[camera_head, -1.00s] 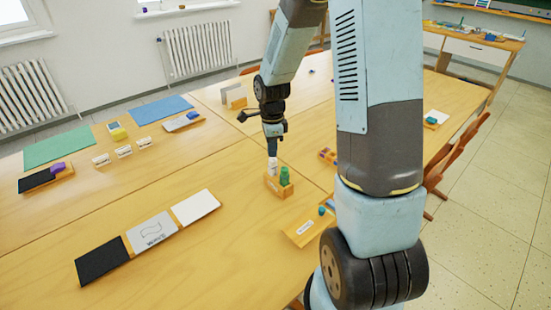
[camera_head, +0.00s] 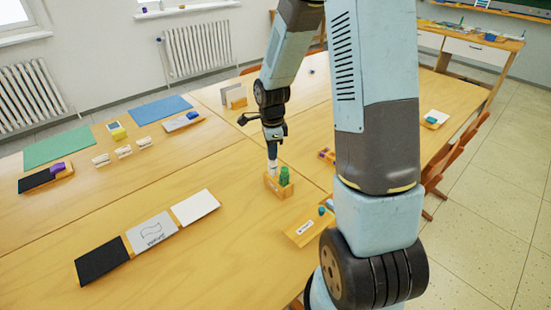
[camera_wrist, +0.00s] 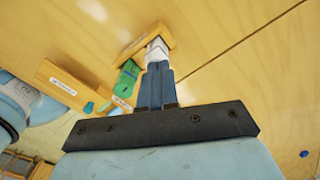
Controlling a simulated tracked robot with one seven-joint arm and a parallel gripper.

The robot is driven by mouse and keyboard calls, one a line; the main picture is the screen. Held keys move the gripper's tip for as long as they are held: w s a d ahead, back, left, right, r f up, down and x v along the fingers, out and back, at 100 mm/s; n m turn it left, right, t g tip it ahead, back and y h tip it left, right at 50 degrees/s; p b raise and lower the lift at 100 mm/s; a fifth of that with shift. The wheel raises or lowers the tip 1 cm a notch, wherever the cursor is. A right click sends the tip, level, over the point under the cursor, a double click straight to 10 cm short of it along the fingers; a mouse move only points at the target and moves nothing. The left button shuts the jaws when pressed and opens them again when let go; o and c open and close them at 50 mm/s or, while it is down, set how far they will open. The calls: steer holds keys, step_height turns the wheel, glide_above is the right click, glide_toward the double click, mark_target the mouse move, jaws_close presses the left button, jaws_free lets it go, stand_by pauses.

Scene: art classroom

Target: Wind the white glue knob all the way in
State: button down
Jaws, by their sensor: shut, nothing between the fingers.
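The white glue knob (camera_head: 272,168) stands upright in a small wooden holder (camera_head: 273,187), beside a green bottle (camera_head: 284,176). My gripper (camera_head: 272,157) points straight down over the knob, with its fingertips at or just above its top. In the wrist view my fingers (camera_wrist: 157,66) are closed together with nothing visible between them. The white knob (camera_wrist: 157,48) shows just past the fingertips, and the green bottle (camera_wrist: 126,77) lies to its left. Whether the fingertips touch the knob I cannot tell. The knob's lower part is hidden by the holder.
A labelled wooden tray (camera_head: 304,228) with blue-green pieces sits right of the holder. Black, grey and white cards (camera_head: 152,234) lie to the front left. My own arm covers the right middle of the head view.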

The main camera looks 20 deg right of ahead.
steer(key=shift+r, duration=0.4)
stand_by(0.4)
steer(key=c, duration=1.8)
jaws_free()
steer(key=o, duration=1.7)
